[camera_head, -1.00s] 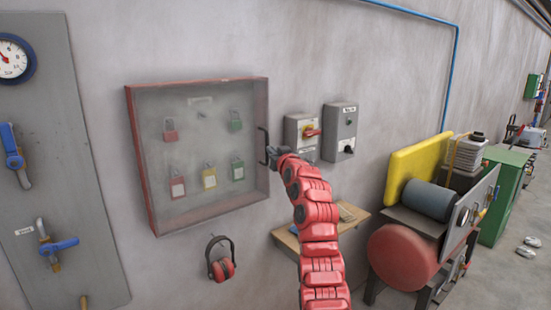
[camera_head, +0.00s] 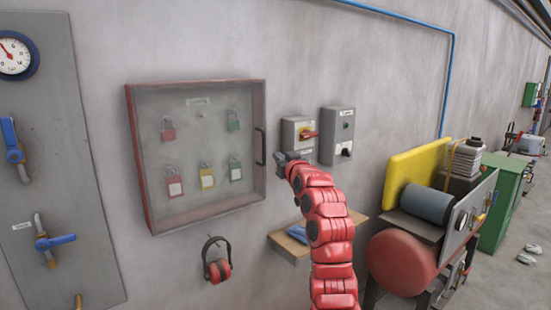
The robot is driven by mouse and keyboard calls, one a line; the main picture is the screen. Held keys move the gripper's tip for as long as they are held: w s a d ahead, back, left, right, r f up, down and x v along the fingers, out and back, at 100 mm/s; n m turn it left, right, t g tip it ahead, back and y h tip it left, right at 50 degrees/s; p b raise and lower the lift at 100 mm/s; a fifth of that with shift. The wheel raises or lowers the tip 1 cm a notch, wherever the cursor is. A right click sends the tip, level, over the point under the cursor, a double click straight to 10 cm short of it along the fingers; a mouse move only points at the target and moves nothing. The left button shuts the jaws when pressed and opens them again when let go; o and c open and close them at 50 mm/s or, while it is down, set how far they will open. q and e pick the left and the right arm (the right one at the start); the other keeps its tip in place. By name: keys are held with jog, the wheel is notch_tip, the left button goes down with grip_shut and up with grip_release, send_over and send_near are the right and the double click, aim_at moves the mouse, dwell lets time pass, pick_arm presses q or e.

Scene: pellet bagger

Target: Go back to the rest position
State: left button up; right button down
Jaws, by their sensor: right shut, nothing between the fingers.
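My right gripper (camera_head: 281,158) is at the end of my red right arm, which reaches up from the bottom of the head view. It is shut and empty, a little to the right of the black handle (camera_head: 260,146) of the lockout cabinet, and looks apart from it. The cabinet (camera_head: 203,84) has a red frame and a clear door, which looks closed. Several red, green and yellow padlocks (camera_head: 208,176) hang inside it. My left gripper is not in view.
Right of the cabinet are a grey switch box with a red and yellow rotary switch (camera_head: 308,134) and a second grey control box (camera_head: 338,125). Below are a small wooden shelf (camera_head: 289,246) and hanging red earmuffs (camera_head: 218,268). A machine with a red drum (camera_head: 402,262) stands at the right.

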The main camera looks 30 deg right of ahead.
jog(key=d+b+v, duration=0.1)
jog(key=b+v, duration=0.1)
jog(key=v, duration=0.4)
jog(key=shift+s+a, duration=0.25)
jog(key=shift+s, duration=0.15)
